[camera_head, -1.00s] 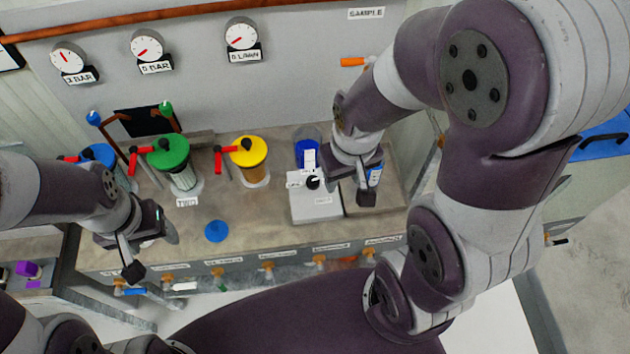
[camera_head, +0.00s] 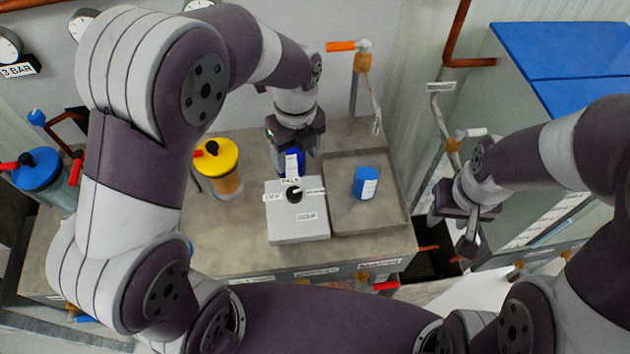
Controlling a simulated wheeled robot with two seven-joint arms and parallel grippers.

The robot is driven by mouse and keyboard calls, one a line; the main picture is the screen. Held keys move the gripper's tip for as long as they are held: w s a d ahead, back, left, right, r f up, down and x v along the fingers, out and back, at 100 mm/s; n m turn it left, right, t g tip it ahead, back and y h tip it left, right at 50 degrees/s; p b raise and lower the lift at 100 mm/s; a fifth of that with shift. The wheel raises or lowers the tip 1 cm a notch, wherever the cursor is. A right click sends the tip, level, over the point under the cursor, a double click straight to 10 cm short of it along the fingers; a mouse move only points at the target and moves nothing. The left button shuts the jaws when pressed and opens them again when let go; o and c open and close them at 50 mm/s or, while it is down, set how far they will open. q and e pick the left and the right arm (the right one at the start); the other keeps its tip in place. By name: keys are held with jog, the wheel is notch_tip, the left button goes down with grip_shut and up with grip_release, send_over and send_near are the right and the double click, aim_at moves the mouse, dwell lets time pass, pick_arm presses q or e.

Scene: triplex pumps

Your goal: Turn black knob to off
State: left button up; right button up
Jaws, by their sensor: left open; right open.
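The black knob (camera_head: 294,195) sits on top of a light grey box (camera_head: 298,225) on the bench. Small white labels surround the knob; the one on its left seems to read OFF. A light mark on the knob is too small to read surely. My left gripper (camera_head: 295,158) is open, pointing down just behind the box and apart from the knob. It partly hides a blue container (camera_head: 291,162). My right gripper (camera_head: 453,232) is open and empty, off the bench's right end, well away from the knob.
A shallow tray (camera_head: 345,215) with a blue labelled jar (camera_head: 367,182) lies right of the box. A yellow-topped canister (camera_head: 217,165) stands to the left. Pipes with an orange-handled valve (camera_head: 363,55) rise behind. My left arm covers much of the bench's left side.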

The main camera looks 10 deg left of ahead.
aim_at(294, 192)
pick_arm(q)
jog(key=shift+m, duration=0.4)
jog(key=f, duration=0.8)
jog(key=s+a+f, duration=0.1)
jog(key=f, duration=0.3)
jog(key=shift+w+f, duration=0.1)
jog(key=shift+f, duration=0.2)
pick_arm(e)
jog(key=shift+s+a+r, duration=0.15)
jog(key=shift+s+a, duration=0.05)
pick_arm(q)
jog(key=c, duration=1.1)
jog(key=shift+o, duration=0.2)
